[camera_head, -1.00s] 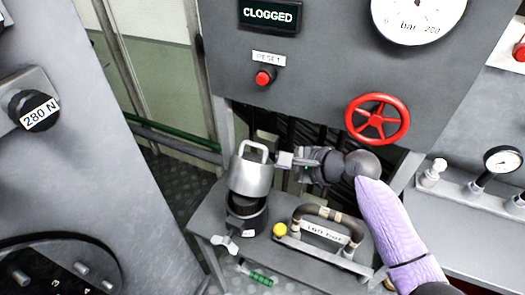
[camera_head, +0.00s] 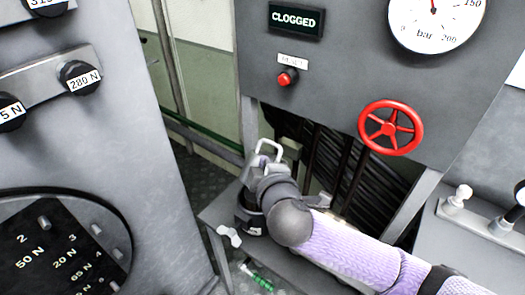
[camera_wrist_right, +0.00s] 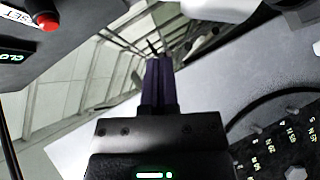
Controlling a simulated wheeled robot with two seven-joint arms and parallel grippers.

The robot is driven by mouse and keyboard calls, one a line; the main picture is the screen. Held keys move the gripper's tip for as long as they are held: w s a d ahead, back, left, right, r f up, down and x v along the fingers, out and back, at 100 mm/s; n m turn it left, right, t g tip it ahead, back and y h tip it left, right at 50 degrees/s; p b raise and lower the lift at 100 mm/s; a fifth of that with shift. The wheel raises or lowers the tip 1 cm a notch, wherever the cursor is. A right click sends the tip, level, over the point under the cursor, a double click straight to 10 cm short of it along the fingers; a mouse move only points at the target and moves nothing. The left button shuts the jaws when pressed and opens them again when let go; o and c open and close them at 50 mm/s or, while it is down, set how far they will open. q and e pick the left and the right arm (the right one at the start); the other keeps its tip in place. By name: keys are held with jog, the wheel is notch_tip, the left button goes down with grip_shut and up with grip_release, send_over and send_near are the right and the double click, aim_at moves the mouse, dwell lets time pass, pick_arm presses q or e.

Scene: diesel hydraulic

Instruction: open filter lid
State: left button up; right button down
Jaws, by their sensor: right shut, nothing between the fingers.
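The filter lid (camera_head: 268,143) shows in the head view only as its pale metal loop handle and a little of its top. My right wrist and forearm cover the rest. The dark filter body (camera_head: 245,222) shows partly below, on the grey bench. My right gripper (camera_wrist_right: 158,62) shows in the right wrist view with its two dark fingers together and nothing between them. In the head view its fingers are hidden behind my wrist, beside the lid. Whether they touch the lid cannot be told. My left gripper is not in view.
A red valve wheel (camera_head: 390,127), a red reset button (camera_head: 287,77) and a CLOGGED display (camera_head: 296,20) are on the panel above. A small wing-shaped handle (camera_head: 230,236) juts out near the filter body.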

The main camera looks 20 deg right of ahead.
aim_at(266, 142)
jog(key=b+x, duration=0.1)
jog(key=x, duration=0.5)
jog(key=shift+f, duration=0.15)
jog(key=w+d, duration=0.1)
jog(key=d+f+b, duration=0.1)
jog(key=w+d, duration=0.1)
jog(key=shift+w+f, duration=0.3)
jog(key=shift+w, duration=0.05)
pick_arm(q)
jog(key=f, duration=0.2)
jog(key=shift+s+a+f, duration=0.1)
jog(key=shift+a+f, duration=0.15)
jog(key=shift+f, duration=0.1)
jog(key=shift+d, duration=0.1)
